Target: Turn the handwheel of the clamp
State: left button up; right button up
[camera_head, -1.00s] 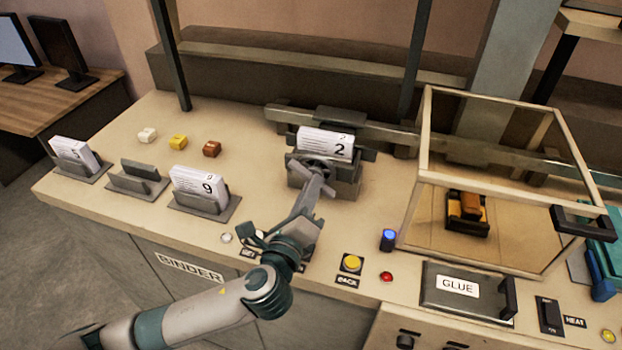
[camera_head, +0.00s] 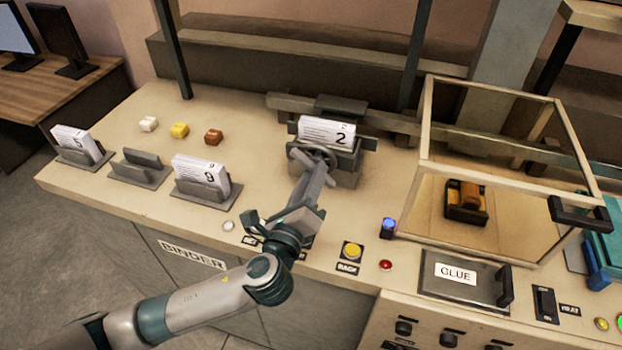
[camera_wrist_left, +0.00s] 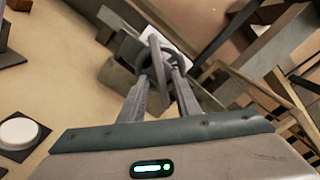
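The clamp (camera_head: 345,176) is a grey block on the bench with a grey handwheel (camera_head: 318,154) on its front. A white booklet marked 2 (camera_head: 326,133) stands in its top. My left gripper (camera_head: 317,174) is right at the handwheel. In the left wrist view the handwheel (camera_wrist_left: 157,62) lies at the tips of my left gripper (camera_wrist_left: 162,82), with part of it between the two fingers. The fingers stand apart with a gap beside that part, and firm contact does not show. My right gripper is not in view.
Booklet holders (camera_head: 205,188) stand at the left. A yellow button (camera_head: 351,250), a blue button (camera_head: 388,228) and a red button (camera_head: 385,265) lie right of my left arm. A framed clear box (camera_head: 425,160) and a glue lid (camera_head: 455,285) are farther right.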

pick_arm(q)
jog(key=shift+s, duration=0.15)
jog(key=b+v, duration=0.2)
jog(key=v, duration=1.5)
